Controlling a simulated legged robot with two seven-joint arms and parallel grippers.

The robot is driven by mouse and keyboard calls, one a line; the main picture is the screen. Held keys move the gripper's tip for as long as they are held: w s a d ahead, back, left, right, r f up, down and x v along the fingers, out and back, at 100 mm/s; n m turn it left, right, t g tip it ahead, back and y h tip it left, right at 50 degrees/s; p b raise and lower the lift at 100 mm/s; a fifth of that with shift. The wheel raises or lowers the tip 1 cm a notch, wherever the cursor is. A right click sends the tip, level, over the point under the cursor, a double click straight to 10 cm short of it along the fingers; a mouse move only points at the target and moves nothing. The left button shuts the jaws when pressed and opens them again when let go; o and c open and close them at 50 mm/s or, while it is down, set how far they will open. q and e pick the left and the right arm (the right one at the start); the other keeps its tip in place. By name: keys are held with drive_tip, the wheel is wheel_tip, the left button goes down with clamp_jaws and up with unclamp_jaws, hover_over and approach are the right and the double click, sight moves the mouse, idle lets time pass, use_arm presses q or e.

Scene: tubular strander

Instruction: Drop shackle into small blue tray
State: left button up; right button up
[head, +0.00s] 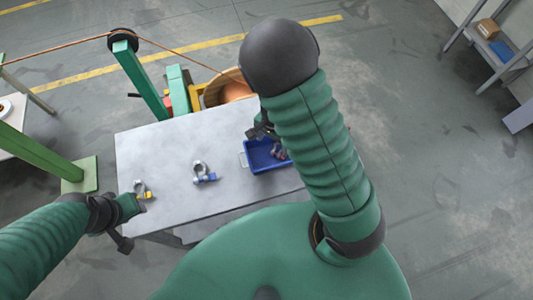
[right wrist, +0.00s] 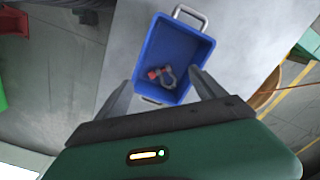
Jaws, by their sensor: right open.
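The small blue tray (head: 257,158) sits at the right end of the grey table, partly behind my right arm. It also shows in the right wrist view (right wrist: 196,46). A grey shackle with a red pin (right wrist: 163,77) lies inside it on the floor of the tray. My right gripper (right wrist: 162,76) is open and empty above the tray, its fingers apart on either side of the shackle in the picture. A shackle with a blue pin (head: 203,172) stands mid-table. A shackle with a yellow part (head: 143,189) is at the left edge, beside my left gripper (head: 138,205), whose jaws are unclear.
The grey table (head: 165,150) is bare between the shackles and the tray. A green post (head: 140,80) and an orange-brown reel (head: 230,88) stand behind it. A shelf with a box (head: 487,28) is far right. Floor to the right is clear.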

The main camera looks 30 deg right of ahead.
wheel_tip(320, 180, up, 16)
drive_tip(key=a+p, duration=0.2)
drive_tip(key=p, duration=0.1)
use_arm(q)
drive_tip(key=s+b+x, duration=0.1)
drive_tip(key=b+x, duration=0.6)
drive_tip(key=b, duration=0.3)
drive_tip(key=shift+s+d+f+b, duration=0.2)
drive_tip(key=shift+s+d+b, duration=0.15)
drive_tip(key=shift+d+b, duration=0.1)
use_arm(e)
drive_tip(key=s+a+f+n+t, duration=0.1)
drive_tip(key=s+f+n+t, duration=0.1)
drive_tip(key=f+n, duration=0.9)
drive_tip(key=shift+s+n+t, duration=0.3)
drive_tip(key=shift+s+n, duration=0.6)
drive_tip(key=shift+n, duration=0.3)
